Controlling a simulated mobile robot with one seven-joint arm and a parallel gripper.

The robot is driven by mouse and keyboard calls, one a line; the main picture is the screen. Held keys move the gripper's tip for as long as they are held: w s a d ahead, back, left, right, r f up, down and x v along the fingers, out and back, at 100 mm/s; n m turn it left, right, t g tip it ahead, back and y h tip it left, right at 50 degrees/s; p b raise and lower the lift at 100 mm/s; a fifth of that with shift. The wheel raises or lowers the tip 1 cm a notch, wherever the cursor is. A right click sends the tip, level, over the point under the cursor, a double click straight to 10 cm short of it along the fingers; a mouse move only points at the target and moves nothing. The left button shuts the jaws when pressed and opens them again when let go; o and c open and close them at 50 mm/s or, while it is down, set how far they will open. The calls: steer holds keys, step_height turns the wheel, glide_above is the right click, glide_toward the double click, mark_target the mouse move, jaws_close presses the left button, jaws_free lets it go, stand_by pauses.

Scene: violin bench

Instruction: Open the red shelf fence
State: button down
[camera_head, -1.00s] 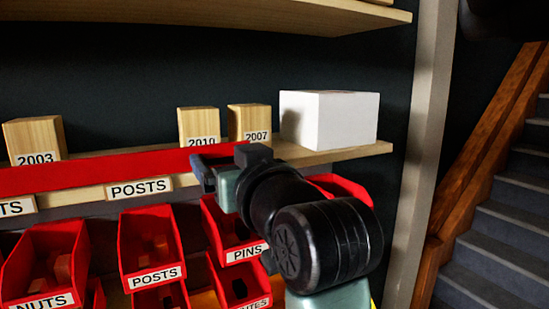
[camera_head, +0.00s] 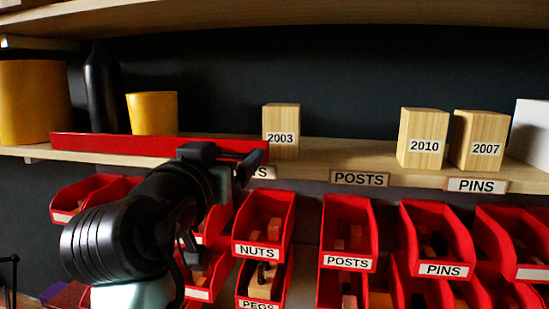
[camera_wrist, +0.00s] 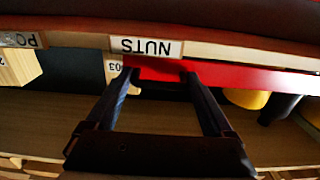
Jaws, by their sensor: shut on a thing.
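The red shelf fence (camera_head: 125,144) is a long flat red bar along the front edge of the wooden shelf (camera_head: 345,158). It stands in front of the yellow pots and the black bottle, and its right end reaches the block marked 2003 (camera_head: 281,125). My gripper (camera_head: 243,166) is at the fence's right end, partly hidden behind my wrist. In the wrist view, the jaws of my gripper (camera_wrist: 160,76) are shut on the end of the red fence (camera_wrist: 245,77), below the NUTS label (camera_wrist: 146,47).
Blocks marked 2010 (camera_head: 422,138) and 2007 (camera_head: 479,140) stand uncovered at the right, near a white box (camera_head: 531,132). Yellow pots (camera_head: 153,113) and a black bottle (camera_head: 103,88) stand at the left. Red bins (camera_head: 348,232) hang below; another shelf (camera_head: 300,14) is above.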

steer(key=shift+w+a+r, duration=0.1)
steer(key=shift+w+a, duration=0.1)
steer(key=shift+a, duration=0.75)
jaws_free()
steer(key=b+v, duration=0.5)
steer(key=v, duration=0.8)
steer(key=shift+b, duration=0.3)
steer(key=shift+w, duration=0.15)
